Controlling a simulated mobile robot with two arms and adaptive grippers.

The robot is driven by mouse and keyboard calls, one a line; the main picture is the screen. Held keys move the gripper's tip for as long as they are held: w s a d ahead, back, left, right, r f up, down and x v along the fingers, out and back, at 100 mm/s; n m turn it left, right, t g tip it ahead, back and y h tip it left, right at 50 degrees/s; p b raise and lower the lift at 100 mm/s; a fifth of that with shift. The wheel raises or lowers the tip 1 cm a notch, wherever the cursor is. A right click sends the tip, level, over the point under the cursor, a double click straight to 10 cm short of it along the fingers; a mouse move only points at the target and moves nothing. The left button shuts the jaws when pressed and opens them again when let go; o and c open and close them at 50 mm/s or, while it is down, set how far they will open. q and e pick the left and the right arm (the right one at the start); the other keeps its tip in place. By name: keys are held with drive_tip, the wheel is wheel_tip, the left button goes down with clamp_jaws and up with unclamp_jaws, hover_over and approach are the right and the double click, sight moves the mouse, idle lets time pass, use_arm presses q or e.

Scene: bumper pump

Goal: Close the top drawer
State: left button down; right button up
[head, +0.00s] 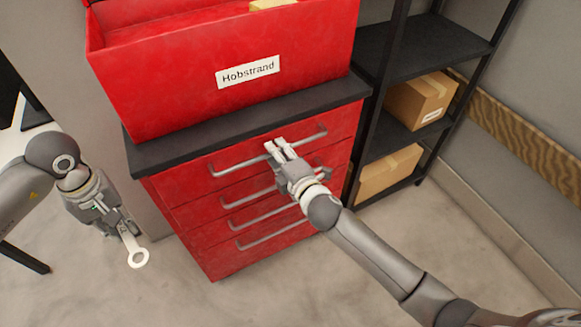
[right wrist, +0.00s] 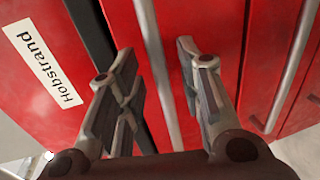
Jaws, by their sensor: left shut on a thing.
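The red cabinet's top drawer (head: 190,183) sits just under the black worktop. It looks flush or nearly flush with the fronts below. Its grey bar handle (head: 235,164) spans the front and also shows in the right wrist view (right wrist: 153,50). My right gripper (head: 279,149) is at the middle of this handle. In the right wrist view its two fingers (right wrist: 160,75) are apart, with the bar running between them; contact is unclear. My left gripper (head: 121,226) is shut on a pale wrench-like tool (head: 131,241) with a ring end, held left of the cabinet.
A red bin labelled Hobstrand (head: 160,85) stands on the black worktop (head: 175,150). More drawers with bar handles lie below. A black shelf rack (head: 400,135) with cardboard boxes (head: 412,100) stands close on the right. The floor in front (head: 240,300) is clear.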

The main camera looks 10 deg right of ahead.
drive_tip(key=v, duration=1)
